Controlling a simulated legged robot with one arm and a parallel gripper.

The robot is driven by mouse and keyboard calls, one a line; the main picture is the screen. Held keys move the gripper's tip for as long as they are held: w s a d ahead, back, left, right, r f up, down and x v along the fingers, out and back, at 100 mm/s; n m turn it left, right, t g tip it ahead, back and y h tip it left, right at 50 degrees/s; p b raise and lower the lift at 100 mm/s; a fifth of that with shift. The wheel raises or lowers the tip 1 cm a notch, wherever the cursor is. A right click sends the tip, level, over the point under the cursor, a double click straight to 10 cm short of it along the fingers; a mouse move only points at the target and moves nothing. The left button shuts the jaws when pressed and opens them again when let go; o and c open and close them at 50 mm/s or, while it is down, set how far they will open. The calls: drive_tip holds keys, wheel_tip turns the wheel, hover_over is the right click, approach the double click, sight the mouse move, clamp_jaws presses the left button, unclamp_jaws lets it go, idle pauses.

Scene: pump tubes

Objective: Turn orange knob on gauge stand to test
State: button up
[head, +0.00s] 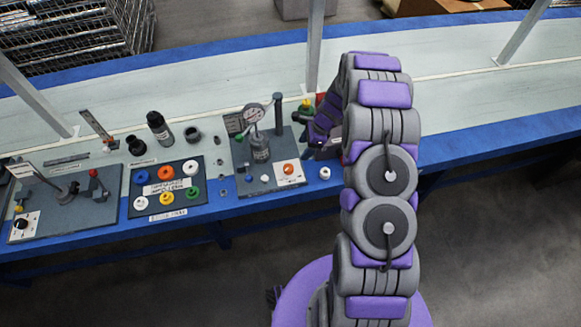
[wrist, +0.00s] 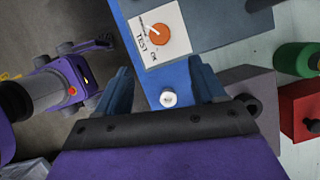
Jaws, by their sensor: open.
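The gauge stand (head: 241,178) is a dark plate on the bench with a round dial gauge (head: 254,114) on a grey cylinder. Its orange knob (head: 288,169) sits on a white label at the front right of the plate. In the wrist view the orange knob (wrist: 157,37) is at the top, with a white pointer line, beside the words TEST and OK. The pointer is aimed to the upper left of that picture, away from both words. My gripper (wrist: 161,80) is open and empty, its blue fingers apart and short of the knob. In the head view my arm partly hides it.
A small white knob (wrist: 168,97) on the blue bench edge lies between my fingers in the wrist view. A green cylinder (wrist: 297,58) and a red block (wrist: 302,110) stand to the right. A plate of coloured rings (head: 167,189) lies left of the stand.

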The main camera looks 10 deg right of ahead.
sight(290, 167)
drive_tip(key=b+x, duration=0.3)
drive_tip(key=x, duration=1.1)
drive_tip(key=shift+f, duration=0.15)
drive_tip(key=shift+d, duration=0.1)
drive_tip(key=c, duration=1)
